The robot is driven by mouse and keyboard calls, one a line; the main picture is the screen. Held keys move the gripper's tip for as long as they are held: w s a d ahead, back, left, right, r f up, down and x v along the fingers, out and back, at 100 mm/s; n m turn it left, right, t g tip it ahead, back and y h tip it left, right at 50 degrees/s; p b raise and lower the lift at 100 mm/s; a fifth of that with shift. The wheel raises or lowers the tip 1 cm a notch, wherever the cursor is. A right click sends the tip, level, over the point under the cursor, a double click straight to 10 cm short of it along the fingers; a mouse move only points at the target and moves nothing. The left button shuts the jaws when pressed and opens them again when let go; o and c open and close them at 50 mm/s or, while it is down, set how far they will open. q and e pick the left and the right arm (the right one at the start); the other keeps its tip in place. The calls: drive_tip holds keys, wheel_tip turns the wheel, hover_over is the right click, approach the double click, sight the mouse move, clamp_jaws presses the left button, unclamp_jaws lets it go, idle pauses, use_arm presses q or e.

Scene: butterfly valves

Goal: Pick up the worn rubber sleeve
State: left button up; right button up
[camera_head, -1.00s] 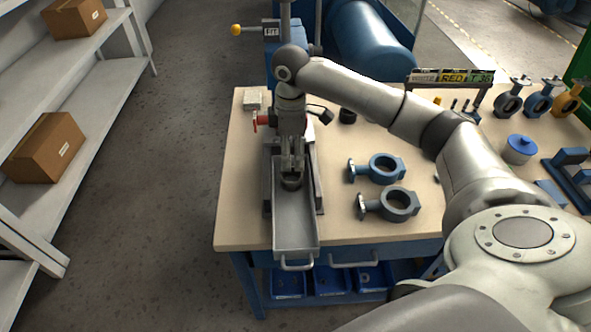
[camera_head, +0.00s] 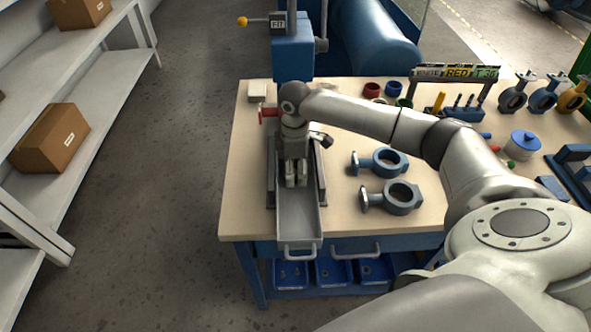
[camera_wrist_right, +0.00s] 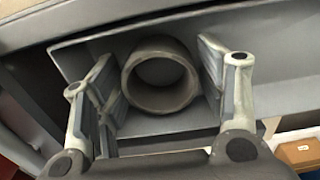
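The worn rubber sleeve, a dark grey ring (camera_wrist_right: 163,101), stands in a grey metal tray (camera_wrist_right: 75,62) in the right wrist view. My right gripper (camera_wrist_right: 158,66) is open, with a finger on each side of the sleeve and gaps that look narrow. In the head view my right gripper (camera_head: 296,182) points down into the tray (camera_head: 299,222) and hides the sleeve. I cannot tell whether either finger touches it. My left gripper is not in view.
The tray lies on a wooden-topped bench (camera_head: 245,205), under a blue press (camera_head: 292,58). Blue (camera_head: 380,162) and grey (camera_head: 392,197) valve bodies lie to its right. A shelf with cardboard boxes (camera_head: 52,138) is at the left.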

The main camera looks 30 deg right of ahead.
drive_tip(key=c, duration=0.7)
